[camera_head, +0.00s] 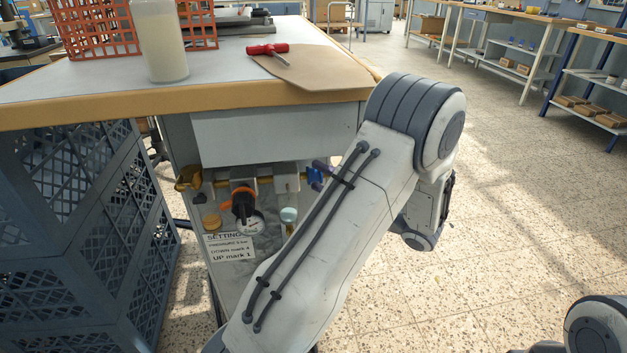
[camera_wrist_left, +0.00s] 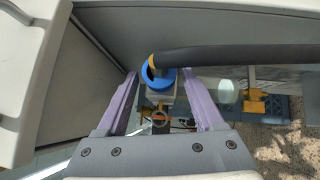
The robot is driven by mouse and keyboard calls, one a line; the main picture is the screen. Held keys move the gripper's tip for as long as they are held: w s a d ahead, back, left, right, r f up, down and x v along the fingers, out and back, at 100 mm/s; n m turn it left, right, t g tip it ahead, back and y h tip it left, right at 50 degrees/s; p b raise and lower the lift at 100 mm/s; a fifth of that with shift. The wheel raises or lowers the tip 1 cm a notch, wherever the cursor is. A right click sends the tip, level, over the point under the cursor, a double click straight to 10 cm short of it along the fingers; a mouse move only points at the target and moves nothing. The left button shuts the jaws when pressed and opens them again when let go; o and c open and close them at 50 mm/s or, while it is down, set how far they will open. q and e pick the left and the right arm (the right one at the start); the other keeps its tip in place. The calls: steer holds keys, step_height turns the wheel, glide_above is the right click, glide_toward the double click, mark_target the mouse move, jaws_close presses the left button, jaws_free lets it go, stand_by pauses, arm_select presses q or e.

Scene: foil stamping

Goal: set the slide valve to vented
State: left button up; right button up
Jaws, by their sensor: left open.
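A blue collar (camera_head: 315,175), which looks like the slide valve's sleeve, sits at the right end of the air fittings under the bench. In the left wrist view the blue collar (camera_wrist_left: 165,84) shows around a fitting with a yellow end and a black hose. In the left wrist view the gripper (camera_wrist_left: 161,82) is open, with one finger on each side of the collar and visible gaps. The valve's position cannot be read. My right gripper is out of view.
A regulator with an orange knob (camera_head: 243,198) and gauge (camera_head: 250,222) hangs left of the collar, above a settings card (camera_head: 229,248). Grey crates (camera_head: 85,230) stand at the left. The bench (camera_head: 280,94) overhangs the fittings. The floor at right is open.

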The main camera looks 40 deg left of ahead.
arm_select(q)
steer(key=shift+s+a+r, duration=0.15)
steer(key=shift+a, duration=1.25)
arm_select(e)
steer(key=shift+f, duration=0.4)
